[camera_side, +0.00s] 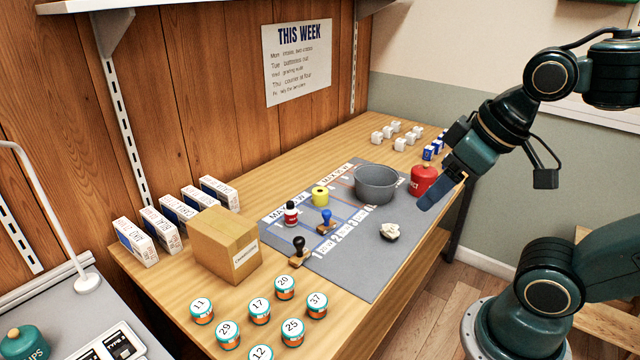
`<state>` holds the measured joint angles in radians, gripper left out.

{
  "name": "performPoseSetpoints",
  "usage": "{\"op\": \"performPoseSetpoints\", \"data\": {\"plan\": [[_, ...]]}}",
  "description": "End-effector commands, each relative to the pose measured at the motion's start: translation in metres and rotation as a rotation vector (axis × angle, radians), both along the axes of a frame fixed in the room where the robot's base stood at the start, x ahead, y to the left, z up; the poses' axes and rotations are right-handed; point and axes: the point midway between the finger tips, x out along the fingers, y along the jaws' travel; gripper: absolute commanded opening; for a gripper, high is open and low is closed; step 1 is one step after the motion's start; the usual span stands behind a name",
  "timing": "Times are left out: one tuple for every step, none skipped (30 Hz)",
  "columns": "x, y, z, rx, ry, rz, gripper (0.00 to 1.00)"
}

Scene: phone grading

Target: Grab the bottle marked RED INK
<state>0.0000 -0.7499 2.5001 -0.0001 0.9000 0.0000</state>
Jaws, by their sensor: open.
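A small dark-capped bottle (291,214) with a red and white body stands upright on the grey mat (375,265), left of its middle. Its lettering is too small to read, so I cannot confirm that it says RED INK. My gripper (438,190) is open above the mat's right side, well to the right of the bottle and apart from it. Its blue finger shows in front of a red jar (420,178), whose label is partly hidden. I cannot tell whether the finger touches the jar.
A blue-handled stamp (326,219), yellow roll (320,196) and black-handled stamp (298,252) stand close to the bottle. A grey bowl (376,185) lies between bottle and gripper. A cardboard box (225,245) and several numbered jars (260,310) are nearer. The front mat is mostly clear.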

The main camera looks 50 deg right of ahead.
Motion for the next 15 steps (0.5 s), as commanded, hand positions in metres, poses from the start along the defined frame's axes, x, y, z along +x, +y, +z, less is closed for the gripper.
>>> {"op": "performPoseSetpoints", "data": {"plan": [[0.000, 0.000, 0.000, 0.000, 0.000, 0.000, 0.59], [0.000, 0.000, 0.000, 0.000, 0.000, 0.000, 0.59], [0.000, 0.000, 0.000, 0.000, 0.000, 0.000, 0.59], [0.000, 0.000, 0.000, 0.000, 0.000, -0.001, 0.59], [0.001, 0.000, 0.000, 0.001, 0.000, -0.003, 0.59], [0.002, 0.000, 0.001, 0.004, 0.001, -0.007, 0.59], [0.003, 0.000, 0.002, 0.006, 0.002, -0.011, 0.59], [0.004, 0.000, 0.003, 0.009, 0.003, -0.018, 0.59], [0.006, 0.000, 0.004, 0.016, 0.006, -0.029, 0.59], [0.008, 0.000, 0.005, 0.022, 0.009, -0.041, 0.59], [0.011, 0.000, 0.006, 0.028, 0.011, -0.053, 0.59], [0.015, -0.001, 0.009, 0.040, 0.015, -0.074, 0.59], [0.019, -0.001, 0.011, 0.048, 0.019, -0.091, 0.59], [0.023, -0.001, 0.013, 0.058, 0.023, -0.111, 0.59], [0.029, -0.001, 0.016, 0.074, 0.029, -0.141, 0.59]]}}
